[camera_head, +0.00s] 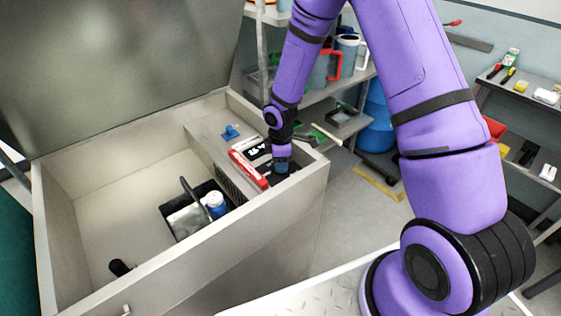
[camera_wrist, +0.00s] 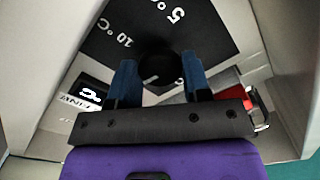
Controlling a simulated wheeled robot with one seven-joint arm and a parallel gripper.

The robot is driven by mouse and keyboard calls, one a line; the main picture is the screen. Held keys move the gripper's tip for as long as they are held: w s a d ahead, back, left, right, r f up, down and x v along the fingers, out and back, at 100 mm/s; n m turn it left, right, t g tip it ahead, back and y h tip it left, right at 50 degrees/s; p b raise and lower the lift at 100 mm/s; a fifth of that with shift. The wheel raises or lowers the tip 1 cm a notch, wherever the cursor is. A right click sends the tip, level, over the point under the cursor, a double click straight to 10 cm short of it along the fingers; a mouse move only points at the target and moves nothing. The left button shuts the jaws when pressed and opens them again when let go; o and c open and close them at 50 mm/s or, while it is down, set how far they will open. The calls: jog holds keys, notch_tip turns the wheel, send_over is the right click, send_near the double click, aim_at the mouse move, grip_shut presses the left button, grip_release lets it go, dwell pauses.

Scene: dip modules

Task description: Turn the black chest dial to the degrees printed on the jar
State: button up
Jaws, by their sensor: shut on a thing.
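The open grey chest (camera_head: 140,265) fills the left of the head view. My gripper (camera_head: 281,166) reaches down onto the control panel at its right end. In the wrist view, my gripper's blue fingers (camera_wrist: 161,80) are shut on the round black dial (camera_wrist: 158,62), one on each side. The dial sits on a black scale plate (camera_wrist: 200,25) with the marks 5 °C and 10 °C. The dial's pointer cannot be clearly read. A blue-and-white jar (camera_head: 215,203) stands in a dark caddy inside the chest; its print is too small to read.
A small black display (camera_wrist: 90,92) with a white character lies beside the scale. A red-handled object (camera_head: 249,169) lies along the panel's edge. A blue item (camera_head: 231,132) rests on the ledge. A black cylinder (camera_head: 119,267) lies on the chest floor.

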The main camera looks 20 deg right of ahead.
jog(key=m, duration=1.1)
jog(key=shift+m, duration=0.4)
dwell(0.4)
jog(key=o, duration=0.9)
jog(key=shift+r, duration=0.1)
notch_tip(320, 180, up, 11)
jog(key=shift+f, duration=0.15)
